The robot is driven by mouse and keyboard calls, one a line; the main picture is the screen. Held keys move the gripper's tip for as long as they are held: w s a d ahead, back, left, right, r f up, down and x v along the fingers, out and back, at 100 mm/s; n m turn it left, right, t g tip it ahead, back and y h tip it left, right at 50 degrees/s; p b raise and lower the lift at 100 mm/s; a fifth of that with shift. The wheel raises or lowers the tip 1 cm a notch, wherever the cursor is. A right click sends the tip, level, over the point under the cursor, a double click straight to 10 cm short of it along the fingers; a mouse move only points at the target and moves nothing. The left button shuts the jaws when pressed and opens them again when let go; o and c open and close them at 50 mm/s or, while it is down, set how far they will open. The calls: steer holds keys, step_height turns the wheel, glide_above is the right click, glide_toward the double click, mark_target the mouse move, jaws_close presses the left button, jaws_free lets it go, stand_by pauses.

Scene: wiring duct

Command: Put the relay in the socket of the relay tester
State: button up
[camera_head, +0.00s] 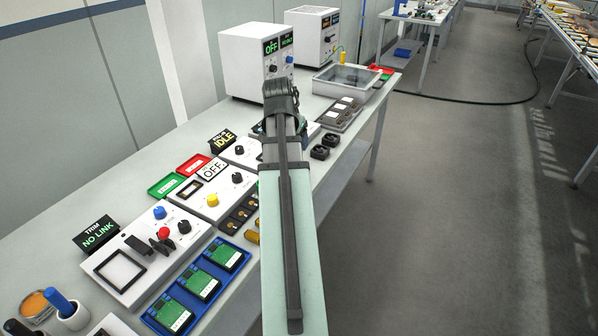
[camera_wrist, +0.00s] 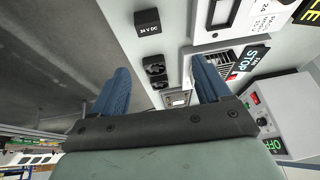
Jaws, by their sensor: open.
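The relay is likely the small black block marked 24 V DC (camera_wrist: 148,22), lying on the bench in the wrist view; my arm seems to hide it in the head view. The likely relay tester (camera_head: 243,153) is a white box with a yellow IDLE sign, partly behind my arm. In the wrist view its panel (camera_wrist: 258,8) shows at the top right, with a dark framed recess (camera_wrist: 222,13) that may be the socket. My gripper (camera_wrist: 160,64) is open and empty, its blue fingers wide apart above the bench. The block lies beyond the fingertips, apart from them.
Two black fans (camera_wrist: 155,65) lie beside the block, near the bench edge; they also show in the head view (camera_head: 320,152). A STOP sign (camera_wrist: 247,60) and a white cabinet (camera_wrist: 282,112) stand to the right. A blue tray (camera_head: 158,308) holds green boards.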

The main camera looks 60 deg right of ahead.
steer(key=shift+g+y, duration=0.3)
steer(key=shift+g, duration=0.1)
steer(key=shift+s+a+f+x, duration=0.15)
steer(key=shift+a+x, duration=0.2)
steer(key=shift+x, duration=1.6)
steer(key=shift+s+a+f+x, duration=0.1)
steer(key=shift+a+x, duration=0.2)
steer(key=shift+x, duration=1.65)
steer(key=shift+s+a+f+x, duration=0.15)
steer(key=shift+a+x, duration=0.2)
steer(key=shift+x, duration=1.6)
steer(key=shift+w, duration=0.1)
steer(key=c, duration=1.1)
steer(key=shift+r, duration=0.1)
steer(key=shift+c, duration=0.2)
